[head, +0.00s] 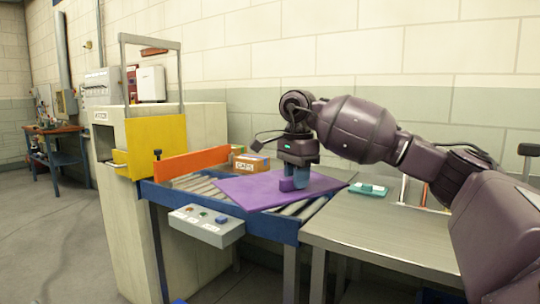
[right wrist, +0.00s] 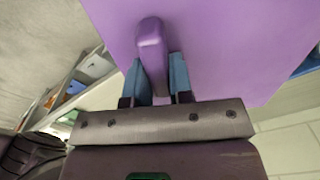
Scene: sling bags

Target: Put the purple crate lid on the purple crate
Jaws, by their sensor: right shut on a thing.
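The purple crate lid (head: 250,193) is a flat purple panel over the roller conveyor; I cannot tell whether it touches the rollers or hangs just above them. My right gripper (head: 294,176) is above the lid's right half, its blue fingers pointing down, shut on the lid's raised handle (head: 287,184). In the right wrist view, the handle (right wrist: 151,55) sits between both fingers, with the lid (right wrist: 225,45) spread behind it. The purple crate cannot be made out in either view. My left gripper is not in view.
A steel table (head: 385,226) adjoins the conveyor (head: 307,209) on the right and carries a teal item (head: 368,189). Cardboard boxes (head: 250,163) and an orange panel (head: 191,164) stand behind the lid. A button box (head: 206,225) juts out in front; a yellow-fronted machine (head: 157,146) stands left.

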